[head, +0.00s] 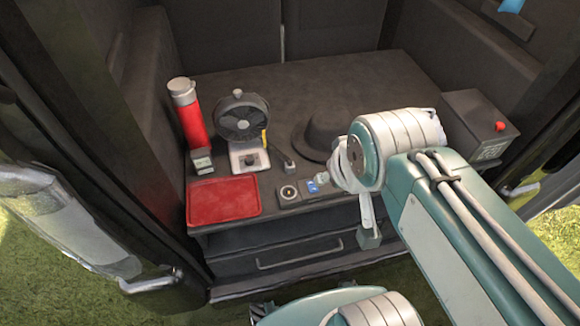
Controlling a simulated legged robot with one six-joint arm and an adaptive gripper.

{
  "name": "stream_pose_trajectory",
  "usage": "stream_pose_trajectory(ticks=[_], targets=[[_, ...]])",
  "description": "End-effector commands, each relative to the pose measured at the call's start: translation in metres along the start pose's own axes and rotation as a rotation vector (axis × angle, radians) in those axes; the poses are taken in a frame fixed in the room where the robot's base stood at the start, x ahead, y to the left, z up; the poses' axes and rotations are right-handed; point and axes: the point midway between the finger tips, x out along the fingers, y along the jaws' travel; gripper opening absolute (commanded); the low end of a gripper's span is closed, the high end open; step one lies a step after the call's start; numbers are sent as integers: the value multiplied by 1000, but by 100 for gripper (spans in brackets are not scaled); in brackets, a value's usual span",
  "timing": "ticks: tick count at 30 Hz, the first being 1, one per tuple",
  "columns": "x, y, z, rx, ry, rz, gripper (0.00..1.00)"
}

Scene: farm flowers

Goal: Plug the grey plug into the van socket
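A small dark grey block with a short stalk (286,162), which looks like the grey plug, sits on the dark van counter behind the socket panel. The panel on the counter's front edge has a round socket (289,193) and a blue socket (313,187) to its right. My gripper (346,208) is at the front edge, right of the sockets. Its fingers look spread, one towards the blue socket and one hanging down in front of the drawer. I see nothing held between them. My arm hides part of the counter on the right.
A red tray (222,199) lies left of the sockets. A fan (242,118), a red flask (188,115) and a small grey device (202,161) stand behind it. A dark hat (325,135) lies behind my gripper. A box with a red button (480,125) is at right.

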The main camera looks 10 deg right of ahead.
Motion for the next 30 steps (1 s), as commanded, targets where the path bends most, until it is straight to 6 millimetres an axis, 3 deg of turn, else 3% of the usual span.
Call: stream_pose_trajectory(ticks=[1,3,8,17,30], targets=[[0,0,0,0,0,0,66],[0,0,-1,1,-2,0,90],[6,3,-15,16,-26,-3,90],[36,0,-66,63,-105,4,90],[111,3,-129,138,-221,15,90]])
